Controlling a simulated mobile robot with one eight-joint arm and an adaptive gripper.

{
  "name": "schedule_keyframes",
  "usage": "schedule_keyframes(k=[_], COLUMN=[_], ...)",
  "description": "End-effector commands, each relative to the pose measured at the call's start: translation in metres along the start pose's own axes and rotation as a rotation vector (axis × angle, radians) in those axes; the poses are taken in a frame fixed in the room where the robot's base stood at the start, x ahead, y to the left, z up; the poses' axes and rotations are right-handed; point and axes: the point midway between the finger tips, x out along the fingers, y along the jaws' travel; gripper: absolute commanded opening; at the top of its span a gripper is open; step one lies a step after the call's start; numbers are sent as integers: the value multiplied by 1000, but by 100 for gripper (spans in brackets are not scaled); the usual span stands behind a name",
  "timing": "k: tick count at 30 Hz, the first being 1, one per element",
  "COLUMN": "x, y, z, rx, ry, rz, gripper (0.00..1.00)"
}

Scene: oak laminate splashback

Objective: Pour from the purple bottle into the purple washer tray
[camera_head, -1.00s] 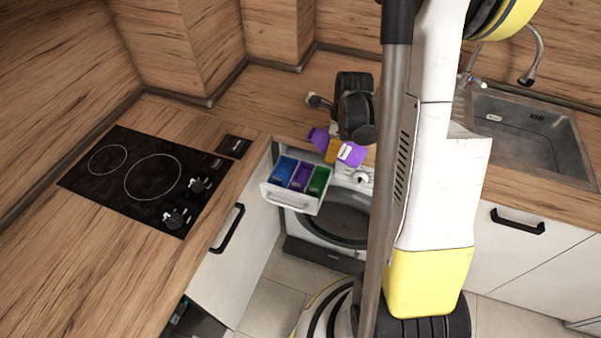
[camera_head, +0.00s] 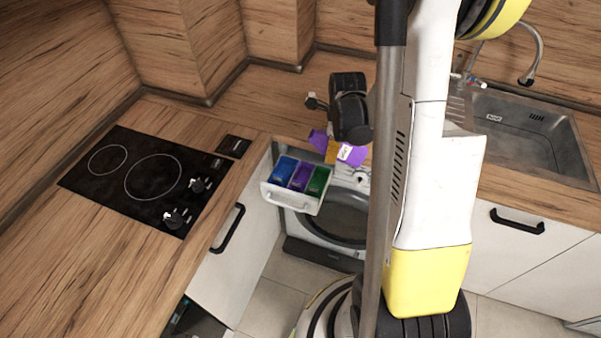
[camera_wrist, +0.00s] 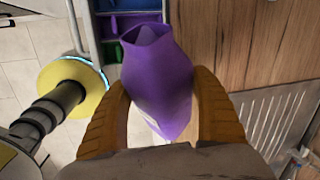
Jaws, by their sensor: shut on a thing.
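The purple bottle (camera_head: 350,153) is held tilted nearly on its side above the drawer's back edge; its open mouth end points left in the head view. My gripper (camera_head: 331,151) is shut on it, and the wrist view shows both orange fingers around the bottle (camera_wrist: 157,85). The pulled-out washer drawer holds a blue tray (camera_head: 284,170), the purple washer tray (camera_head: 301,177) in the middle and a green tray (camera_head: 319,182). The bottle's mouth is close to the drawer, beyond the trays. I cannot see any liquid coming out.
The drawer (camera_head: 290,198) sticks out of the washing machine (camera_head: 342,222) under the counter. A black hob (camera_head: 150,180) lies on the left counter and a sink (camera_head: 525,135) is at the right. The open cupboard door (camera_head: 232,240) stands left of the drawer.

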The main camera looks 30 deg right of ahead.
Motion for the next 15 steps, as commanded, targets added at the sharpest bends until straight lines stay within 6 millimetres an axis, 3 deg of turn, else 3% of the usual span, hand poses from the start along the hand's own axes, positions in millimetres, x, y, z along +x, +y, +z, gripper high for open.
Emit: schedule_keyframes(k=[15], x=[1], y=[0], z=[0], rx=[-9], ry=[33], rz=[-4], gripper=[31])
